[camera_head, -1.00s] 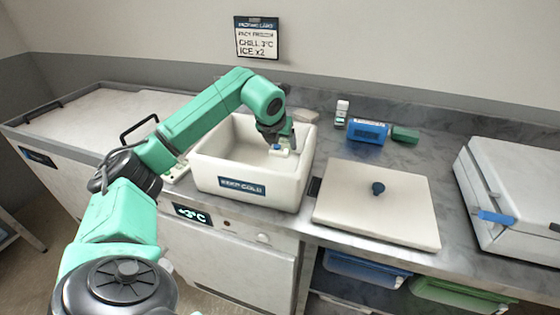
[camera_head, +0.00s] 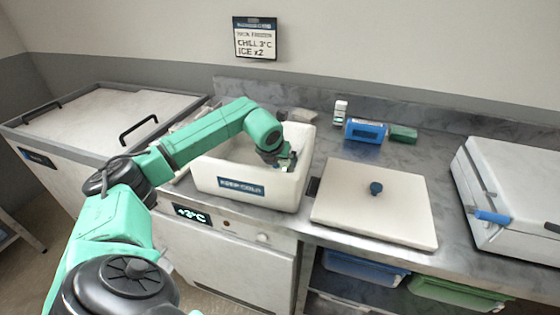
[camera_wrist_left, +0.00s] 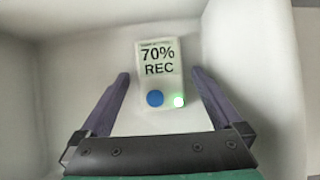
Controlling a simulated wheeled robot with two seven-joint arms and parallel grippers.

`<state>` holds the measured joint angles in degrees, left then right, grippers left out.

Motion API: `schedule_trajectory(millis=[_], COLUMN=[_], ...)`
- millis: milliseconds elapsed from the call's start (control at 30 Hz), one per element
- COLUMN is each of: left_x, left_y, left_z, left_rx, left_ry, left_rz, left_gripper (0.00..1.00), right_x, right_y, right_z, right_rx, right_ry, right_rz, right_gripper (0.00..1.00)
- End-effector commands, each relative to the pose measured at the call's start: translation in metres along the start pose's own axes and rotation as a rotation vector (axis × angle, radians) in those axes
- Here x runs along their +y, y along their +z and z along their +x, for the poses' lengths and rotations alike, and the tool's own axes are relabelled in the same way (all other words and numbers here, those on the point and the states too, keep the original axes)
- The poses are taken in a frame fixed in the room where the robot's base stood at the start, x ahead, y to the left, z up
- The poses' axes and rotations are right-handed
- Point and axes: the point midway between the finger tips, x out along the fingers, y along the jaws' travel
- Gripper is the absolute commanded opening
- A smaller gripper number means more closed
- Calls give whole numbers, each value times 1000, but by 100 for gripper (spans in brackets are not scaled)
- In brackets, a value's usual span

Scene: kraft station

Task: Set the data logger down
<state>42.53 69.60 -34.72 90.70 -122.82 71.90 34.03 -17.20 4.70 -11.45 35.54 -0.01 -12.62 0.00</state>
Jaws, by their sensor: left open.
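The data logger (camera_wrist_left: 160,70) is a small white block reading 70% REC, with a blue button and a lit green light. In the left wrist view it lies against a pale inner surface of the white KEEP COLD box (camera_head: 213,178). My left gripper (camera_wrist_left: 161,95) is open, with its dark fingers on either side of the logger and visible gaps to both. In the head view my left gripper (camera_head: 286,163) is down inside the box near its right wall, and the logger is hard to make out there. My right gripper is not in view.
A pale lid (camera_head: 385,208) with a dark knob lies right of the box. A white vial (camera_head: 340,112), a blue pack (camera_head: 366,129) and a green block (camera_head: 403,134) stand behind it. A closed white case (camera_head: 505,190) is at the far right.

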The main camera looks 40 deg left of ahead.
Motion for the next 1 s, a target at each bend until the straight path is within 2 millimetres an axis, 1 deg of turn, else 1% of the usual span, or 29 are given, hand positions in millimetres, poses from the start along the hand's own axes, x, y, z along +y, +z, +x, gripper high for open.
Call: schedule_trajectory(millis=[33,67,167,267,300,400,500,533,600,667,1000], left_x=[0,0,0,1,0,0,0,0,0,0,0], left_y=[2,2,1,0,0,1,1,1,1,1,1], left_z=[-4,-5,-19,-45,-57,-85,-107,-111,-119,-122,-122], left_rx=[0,-1,-4,-6,-7,-7,-5,-3,-1,-1,0], left_ry=[0,0,0,2,0,0,0,0,-1,-1,0], left_rz=[0,0,1,2,1,0,1,1,0,0,0], left_gripper=[100,100,100,100,100,100,100,100,100,100,100], right_x=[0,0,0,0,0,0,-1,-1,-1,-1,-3], right_y=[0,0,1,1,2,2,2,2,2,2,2], right_z=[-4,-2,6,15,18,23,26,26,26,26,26], right_rx=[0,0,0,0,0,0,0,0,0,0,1], right_ry=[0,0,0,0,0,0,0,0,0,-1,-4], right_rz=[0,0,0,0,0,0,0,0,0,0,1], right_gripper=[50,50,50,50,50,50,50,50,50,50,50])
